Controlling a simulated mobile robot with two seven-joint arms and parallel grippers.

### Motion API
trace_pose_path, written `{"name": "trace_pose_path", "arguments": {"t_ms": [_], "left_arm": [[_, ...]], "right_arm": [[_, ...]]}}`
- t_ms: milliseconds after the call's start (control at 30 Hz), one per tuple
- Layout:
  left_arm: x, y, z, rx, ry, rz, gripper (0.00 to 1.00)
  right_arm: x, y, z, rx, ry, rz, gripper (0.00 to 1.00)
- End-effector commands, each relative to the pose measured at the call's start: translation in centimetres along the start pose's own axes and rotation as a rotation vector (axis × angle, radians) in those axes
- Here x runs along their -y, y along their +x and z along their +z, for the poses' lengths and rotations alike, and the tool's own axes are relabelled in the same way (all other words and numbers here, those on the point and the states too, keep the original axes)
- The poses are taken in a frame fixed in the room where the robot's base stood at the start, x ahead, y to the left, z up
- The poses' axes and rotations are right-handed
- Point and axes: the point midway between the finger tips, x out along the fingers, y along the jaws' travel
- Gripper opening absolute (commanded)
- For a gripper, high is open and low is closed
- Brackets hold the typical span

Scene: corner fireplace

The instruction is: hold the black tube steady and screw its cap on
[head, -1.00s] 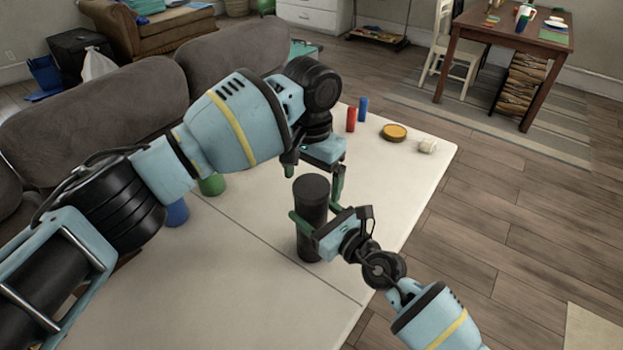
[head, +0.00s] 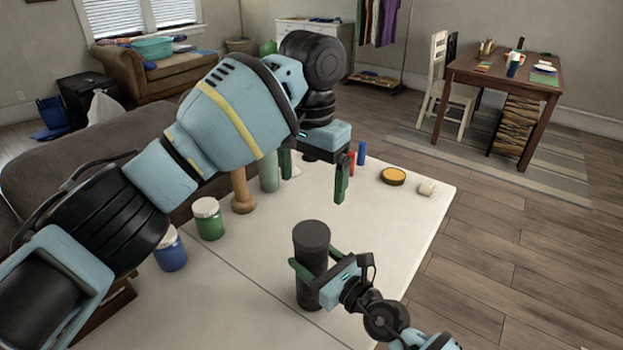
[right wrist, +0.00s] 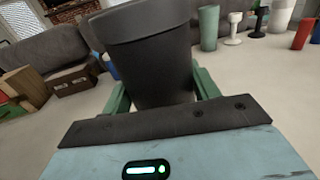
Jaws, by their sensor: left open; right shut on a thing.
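The black tube (head: 309,289) stands upright on the white table, with a wider black cap (head: 311,238) sitting on its top. Both show close up in the right wrist view, the tube (right wrist: 150,75) below and the cap (right wrist: 145,22) at the top edge. I cannot tell how tightly the cap is screwed. My right gripper (head: 314,267) is shut around the tube's body below the cap, with a green finger on either side.
The white table (head: 250,320) also bears a blue jar (head: 171,253), a green jar (head: 209,222), a wooden peg-like piece (head: 242,195), an orange-topped round tin (head: 393,176) and a small cream piece (head: 427,188). Red and blue cylinders stand at the back. The table's right side is mostly clear.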

Motion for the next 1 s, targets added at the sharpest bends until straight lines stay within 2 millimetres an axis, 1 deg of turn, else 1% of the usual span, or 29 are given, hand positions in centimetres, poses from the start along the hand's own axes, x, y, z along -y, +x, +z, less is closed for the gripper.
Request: {"name": "trace_pose_path", "arguments": {"t_ms": [33, 67, 233, 567, 667, 767, 900, 1000], "left_arm": [[0.0, 0.0, 0.0, 0.0, 0.0, 0.0, 0.91], [0.0, 0.0, 0.0, 0.0, 0.0, 0.0, 0.91], [0.0, 0.0, 0.0, 0.0, 0.0, 0.0, 0.91], [0.0, -0.1, 0.0, -0.001, 0.0, -0.001, 0.91], [0.0, -0.4, 0.0, -0.004, 0.0, -0.003, 0.91], [0.0, -1.0, 0.1, -0.009, 0.0, -0.007, 0.91], [-0.1, -1.3, 0.1, -0.012, 0.0, -0.008, 0.91], [-0.1, -1.2, 0.1, -0.011, 0.0, -0.008, 0.91]], "right_arm": [[0.0, 0.0, 0.0, 0.0, 0.0, 0.0, 0.0], [0.0, 0.0, 0.0, 0.0, 0.0, 0.0, 0.63], [0.0, 0.0, 0.0, 0.0, 0.0, 0.0, 0.85], [0.0, -0.3, 0.0, -0.001, 0.0, 0.0, 0.85], [0.0, -1.2, 0.0, -0.001, 0.0, 0.0, 0.85], [0.0, -2.8, 0.0, -0.001, -0.001, 0.0, 0.85], [0.0, -5.1, 0.0, -0.002, -0.002, -0.001, 0.85], [0.0, -6.4, -0.1, -0.002, 0.0, 0.0, 0.85]]}}
